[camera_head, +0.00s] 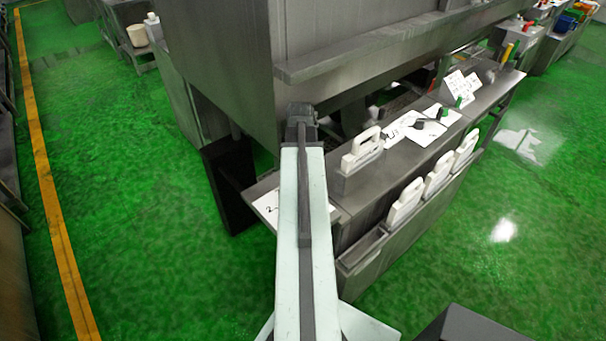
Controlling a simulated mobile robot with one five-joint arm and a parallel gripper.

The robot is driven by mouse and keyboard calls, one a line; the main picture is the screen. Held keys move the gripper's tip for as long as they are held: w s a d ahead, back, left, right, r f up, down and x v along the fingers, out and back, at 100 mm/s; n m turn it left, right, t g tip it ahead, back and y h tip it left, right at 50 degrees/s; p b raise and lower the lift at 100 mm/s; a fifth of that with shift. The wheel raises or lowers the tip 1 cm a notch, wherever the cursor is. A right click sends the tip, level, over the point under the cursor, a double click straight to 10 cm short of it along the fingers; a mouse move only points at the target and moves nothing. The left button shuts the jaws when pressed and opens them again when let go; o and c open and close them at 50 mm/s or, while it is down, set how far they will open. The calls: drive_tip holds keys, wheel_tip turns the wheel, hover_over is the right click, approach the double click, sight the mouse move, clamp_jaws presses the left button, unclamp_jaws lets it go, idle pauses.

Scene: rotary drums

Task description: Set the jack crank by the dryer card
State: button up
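White sheets with dark marks lie along the grey bench: a left sheet (266,208) with a "2", a middle sheet (403,132), and a propped card (456,84) farther back. The marks are too small to read, so I cannot tell which is the dryer card. A dark crank-like part with knobs (430,124) sits on the white plate by the middle sheet; it may be the jack crank, and its setting is unclear. My gripper's fingers do not show.
A large grey machine housing (220,50) overhangs the bench behind my arm. Green floor is free at left and right.

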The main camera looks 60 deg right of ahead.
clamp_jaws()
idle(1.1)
